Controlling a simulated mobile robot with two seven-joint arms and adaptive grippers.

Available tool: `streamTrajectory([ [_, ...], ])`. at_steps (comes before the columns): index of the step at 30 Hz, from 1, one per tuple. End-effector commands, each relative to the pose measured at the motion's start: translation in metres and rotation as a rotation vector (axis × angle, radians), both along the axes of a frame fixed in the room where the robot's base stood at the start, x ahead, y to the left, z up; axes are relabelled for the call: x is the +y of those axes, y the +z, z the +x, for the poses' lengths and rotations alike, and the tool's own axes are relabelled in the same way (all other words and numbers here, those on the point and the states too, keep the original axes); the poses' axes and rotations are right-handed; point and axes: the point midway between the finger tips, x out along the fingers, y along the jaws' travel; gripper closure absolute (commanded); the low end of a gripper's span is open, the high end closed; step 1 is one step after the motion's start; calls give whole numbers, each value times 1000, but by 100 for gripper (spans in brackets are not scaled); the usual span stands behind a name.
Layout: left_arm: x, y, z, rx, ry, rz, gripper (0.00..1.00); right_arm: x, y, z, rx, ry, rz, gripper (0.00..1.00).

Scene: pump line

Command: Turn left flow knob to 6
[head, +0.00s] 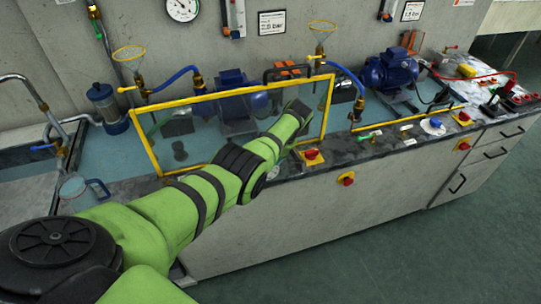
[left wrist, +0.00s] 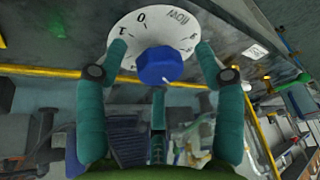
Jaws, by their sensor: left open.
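The left wrist view shows a blue flow knob (left wrist: 160,66) on a white round dial (left wrist: 158,27). The dial's lettering looks upside down, with a 0 and part of a scale legible. A small pale mark shows at the knob's lower edge, but I cannot tell which number it points to. My left gripper (left wrist: 163,60) is open, with one teal finger on each side of the knob and visible gaps between. In the head view my green left arm reaches over the bench front and hides the gripper and most of this dial. My right gripper is not in view.
A yellow-framed clear guard (head: 149,143) stands behind my arm. Another blue knob on a white dial (head: 436,123) lies farther right, near a blue pump (head: 390,70).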

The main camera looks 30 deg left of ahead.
Motion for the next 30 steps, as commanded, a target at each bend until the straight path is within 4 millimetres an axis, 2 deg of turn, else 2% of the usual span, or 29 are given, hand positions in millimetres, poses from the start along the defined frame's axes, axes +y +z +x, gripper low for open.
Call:
streamTrajectory([
  [7,-11,28,4,-6,-1,1,31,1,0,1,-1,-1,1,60],
  [12,-27,65,9,-5,-2,-2,31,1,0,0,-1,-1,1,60],
  [18,-40,96,11,0,-2,-2,31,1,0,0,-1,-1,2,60],
  [24,-45,108,12,3,-1,-3,31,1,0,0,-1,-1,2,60],
  [30,-45,108,12,3,-1,-3,31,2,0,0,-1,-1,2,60],
])
